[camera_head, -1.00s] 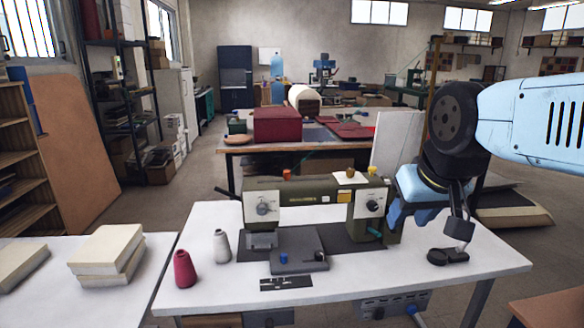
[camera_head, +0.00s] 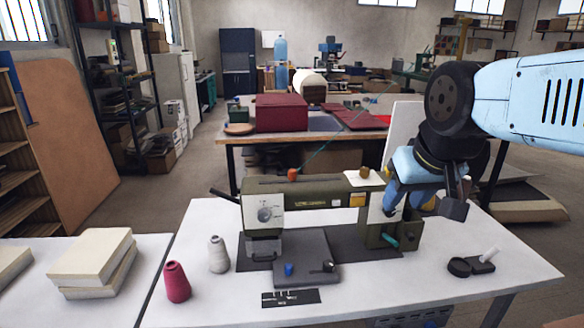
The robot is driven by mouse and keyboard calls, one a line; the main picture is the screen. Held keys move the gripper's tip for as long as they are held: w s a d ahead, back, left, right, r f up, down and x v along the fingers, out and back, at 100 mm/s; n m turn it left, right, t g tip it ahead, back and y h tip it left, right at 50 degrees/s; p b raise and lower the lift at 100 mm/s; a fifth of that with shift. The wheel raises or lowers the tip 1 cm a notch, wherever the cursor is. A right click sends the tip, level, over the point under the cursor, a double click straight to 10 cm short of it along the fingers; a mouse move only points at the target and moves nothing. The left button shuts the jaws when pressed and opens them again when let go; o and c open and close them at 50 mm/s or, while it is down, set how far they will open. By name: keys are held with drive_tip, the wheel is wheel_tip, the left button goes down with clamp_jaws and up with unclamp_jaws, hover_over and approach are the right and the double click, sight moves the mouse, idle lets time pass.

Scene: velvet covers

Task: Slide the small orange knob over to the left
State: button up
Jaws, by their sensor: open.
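A small orange knob (camera_head: 292,175) stands upright on top of the olive-green sewing machine (camera_head: 320,187), near its left end. A second, brownish-orange knob (camera_head: 364,172) sits on a pale pad farther right on the machine's top; I cannot tell whether either knob slides. My gripper (camera_head: 408,205) is open and points down by the machine's right end, well to the right of both knobs. It hides the dial at that end. Its fingertips are partly hard to make out, and I see nothing held.
A pink thread cone (camera_head: 177,282) and a grey cone (camera_head: 218,255) stand left on the white table (camera_head: 210,310). A black part with a white cylinder (camera_head: 489,254) lies at the right. Cream blocks (camera_head: 92,258) are stacked on the left table.

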drive_tip(key=shift+w+a, duration=0.1)
drive_tip(key=shift+a, duration=0.05)
drive_tip(key=shift+o, duration=0.3)
drive_tip(key=shift+o, duration=0.7)
drive_tip(key=shift+w+r, duration=0.1)
drive_tip(key=w+a+r+m+g+y, duration=0.15)
drive_tip(key=w+r+m, duration=0.3)
drive_tip(key=w, duration=0.45)
drive_tip(key=m+g+h, duration=0.2)
drive_tip(key=m+g, duration=0.2)
drive_tip(key=m, duration=1.1)
hover_over(293, 170)
wheel_tip(293, 170, down, 3)
drive_tip(key=shift+y, duration=0.25)
wheel_tip(293, 170, down, 13)
drive_tip(key=shift+r, duration=0.15)
